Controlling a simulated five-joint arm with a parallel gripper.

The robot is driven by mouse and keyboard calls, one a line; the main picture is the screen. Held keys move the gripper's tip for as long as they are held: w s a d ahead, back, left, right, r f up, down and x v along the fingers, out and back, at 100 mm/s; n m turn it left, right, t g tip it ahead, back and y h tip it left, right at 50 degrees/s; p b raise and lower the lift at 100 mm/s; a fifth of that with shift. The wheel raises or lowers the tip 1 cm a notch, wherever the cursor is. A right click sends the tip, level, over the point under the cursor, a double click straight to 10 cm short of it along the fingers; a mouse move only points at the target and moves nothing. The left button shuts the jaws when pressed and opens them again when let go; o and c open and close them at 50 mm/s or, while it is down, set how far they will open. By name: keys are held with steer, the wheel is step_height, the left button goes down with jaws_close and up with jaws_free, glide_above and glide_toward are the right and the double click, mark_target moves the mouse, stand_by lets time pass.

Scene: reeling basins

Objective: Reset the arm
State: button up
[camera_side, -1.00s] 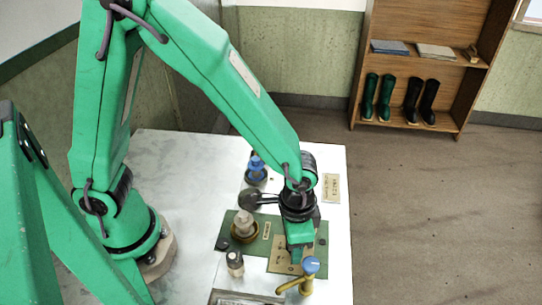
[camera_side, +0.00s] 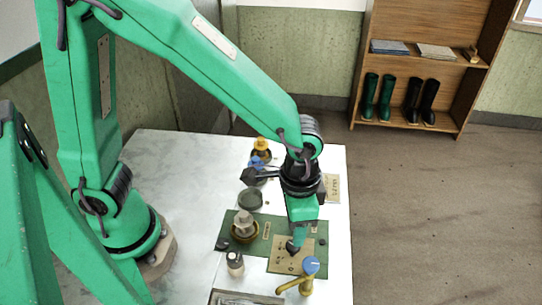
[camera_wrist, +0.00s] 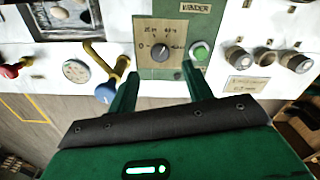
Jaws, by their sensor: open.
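My gripper (camera_side: 297,238) is in the side view, pointing down just above the tan dial plate (camera_side: 280,262) on the green panel (camera_side: 228,232). In the wrist view my gripper (camera_wrist: 159,75) has its two green fingers apart, with nothing between them. The black dial knob (camera_wrist: 160,52) shows on the plate beyond the fingertips, and it also shows in the side view (camera_side: 292,247). The green button (camera_wrist: 199,52) sits right of the dial. Whether the fingertips clear the knob by much is hard to tell.
A yellow lever with a blue knob (camera_side: 311,265) stands close in front of the gripper. Several brown-and-grey knobs (camera_wrist: 265,57) line the right in the wrist view.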

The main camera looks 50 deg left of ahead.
steer(key=shift+r, duration=0.6)
steer(key=shift+a+r, duration=0.15)
steer(key=s+a+r+n+t, duration=0.2)
steer(key=a+r+n, duration=0.1)
steer(key=a+r, duration=0.4)
steer(key=s+a+r+n+t, duration=0.3)
steer(key=a+r, duration=0.4)
steer(key=a, duration=0.6)
steer(key=shift+t, duration=0.3)
steer(key=shift+s+a, duration=0.1)
